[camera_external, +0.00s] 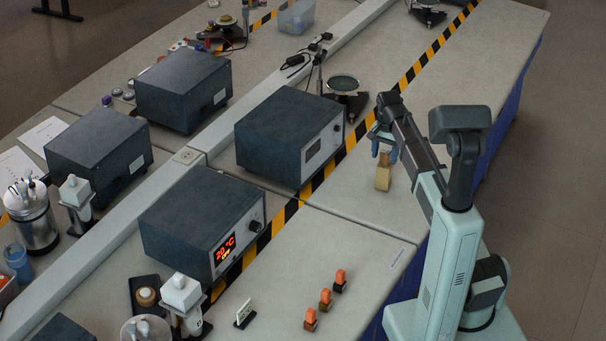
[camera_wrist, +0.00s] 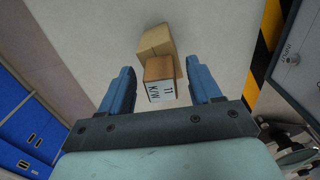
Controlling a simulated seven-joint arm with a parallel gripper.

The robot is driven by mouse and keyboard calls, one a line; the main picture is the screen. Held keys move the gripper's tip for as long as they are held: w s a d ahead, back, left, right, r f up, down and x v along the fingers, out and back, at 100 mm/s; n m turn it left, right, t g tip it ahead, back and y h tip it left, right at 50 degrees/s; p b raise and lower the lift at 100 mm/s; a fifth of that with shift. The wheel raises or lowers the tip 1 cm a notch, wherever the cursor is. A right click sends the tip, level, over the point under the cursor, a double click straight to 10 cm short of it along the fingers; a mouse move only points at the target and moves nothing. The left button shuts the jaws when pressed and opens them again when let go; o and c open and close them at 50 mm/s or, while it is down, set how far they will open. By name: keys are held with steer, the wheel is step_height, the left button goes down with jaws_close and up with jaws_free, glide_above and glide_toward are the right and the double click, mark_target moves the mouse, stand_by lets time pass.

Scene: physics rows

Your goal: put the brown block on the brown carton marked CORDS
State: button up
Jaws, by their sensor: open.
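My gripper (camera_external: 382,141) is over the right-hand bench, just above a tan carton (camera_external: 383,178). In the wrist view its two blue fingers (camera_wrist: 159,68) are open, one on each side of a brown block (camera_wrist: 158,70), with visible gaps. The block has a white label with dark print on the face toward the camera. The tan carton (camera_wrist: 154,40) shows behind and beneath the block, turned at a different angle. The block appears to rest on the carton; their contact is hidden. No CORDS marking is readable.
Dark instrument boxes (camera_external: 290,135) stand left of the black-yellow striped tape (camera_external: 285,215). Several small orange-topped pieces (camera_external: 325,300) and a small white sign (camera_external: 244,312) stand on the near bench. A round-topped stand (camera_external: 343,85) is behind the carton. The bench around the carton is clear.

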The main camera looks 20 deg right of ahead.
mark_target(385, 152)
step_height(385, 152, up, 11)
steer(key=shift+r, duration=0.15)
stand_by(0.4)
